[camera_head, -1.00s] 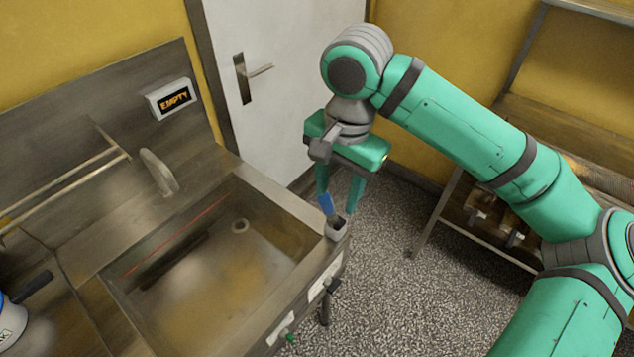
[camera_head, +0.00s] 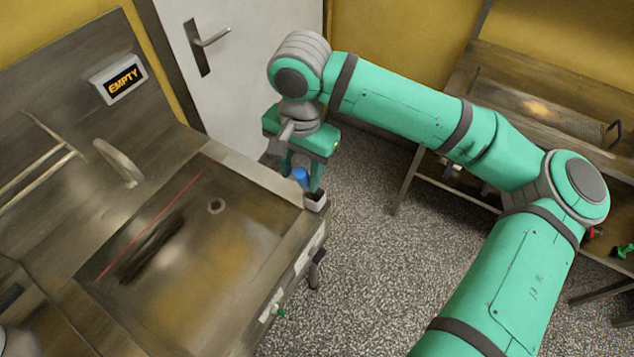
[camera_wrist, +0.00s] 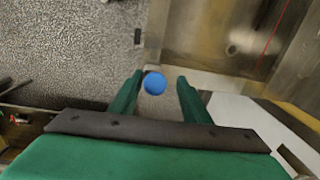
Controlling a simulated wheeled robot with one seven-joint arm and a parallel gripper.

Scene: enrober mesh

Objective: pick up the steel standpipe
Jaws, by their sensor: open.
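My gripper (camera_head: 303,178) is open and points down around the blue top. In the wrist view, the blue top (camera_wrist: 155,83) is a round disc between the two green fingertips (camera_wrist: 161,78), nearer the left one, with gaps on both sides. The lower part is hidden by the holder.
The steel sink (camera_head: 262,178) has a drain hole (camera_head: 216,207), a red line and a dark streak inside. A faucet (camera_head: 122,165) rises behind it. A display reading "EMPTY" (camera_head: 123,80) hangs above. A metal table (camera_head: 470,60) stands at right; speckled floor lies between.

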